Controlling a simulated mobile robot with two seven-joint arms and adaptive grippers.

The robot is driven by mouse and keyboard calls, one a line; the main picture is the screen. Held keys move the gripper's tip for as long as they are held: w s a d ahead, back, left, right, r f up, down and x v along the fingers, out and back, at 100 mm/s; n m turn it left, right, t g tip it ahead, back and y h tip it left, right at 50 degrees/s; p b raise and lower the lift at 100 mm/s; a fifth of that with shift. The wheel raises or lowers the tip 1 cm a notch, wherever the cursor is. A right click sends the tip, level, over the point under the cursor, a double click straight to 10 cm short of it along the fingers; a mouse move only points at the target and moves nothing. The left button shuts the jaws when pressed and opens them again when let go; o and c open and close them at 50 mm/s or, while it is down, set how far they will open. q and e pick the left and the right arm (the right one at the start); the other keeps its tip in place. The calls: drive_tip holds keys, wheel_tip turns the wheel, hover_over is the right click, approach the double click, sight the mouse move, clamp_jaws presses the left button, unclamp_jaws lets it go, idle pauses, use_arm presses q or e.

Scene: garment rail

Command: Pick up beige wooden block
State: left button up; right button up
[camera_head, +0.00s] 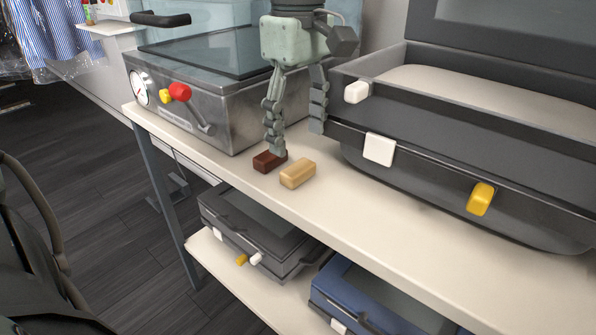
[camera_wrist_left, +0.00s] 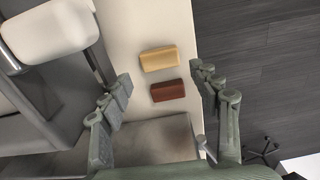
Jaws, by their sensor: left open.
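The beige wooden block (camera_head: 298,173) lies on the white tabletop near its front edge, just right of a dark reddish-brown block (camera_head: 268,161). My left gripper (camera_head: 296,137) is open and points down above the table, its fingers spread and empty. In the head view its left finger is close to the brown block. The left wrist view shows the beige block (camera_wrist_left: 159,58) and the brown block (camera_wrist_left: 168,91) side by side with a small gap. Both lie in the span between the fingertips (camera_wrist_left: 166,88), with the beige block farther out. My right gripper is not in view.
A metal case with a glass lid (camera_head: 200,95) stands left of the gripper. A large open dark suitcase (camera_head: 440,135) stands to the right. A lower shelf (camera_head: 215,262) holds a grey case (camera_head: 250,225) and a blue case (camera_head: 370,300). Bare tabletop lies right of the blocks.

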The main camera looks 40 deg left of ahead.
sight(298, 167)
use_arm(q)
wheel_tip(298, 167, down, 5)
drive_tip(key=shift+r, duration=0.1)
drive_tip(key=shift+f, duration=0.65)
drive_tip(key=shift+c, duration=0.5)
drive_tip(key=c, duration=0.6)
drive_tip(key=shift+r, duration=0.1)
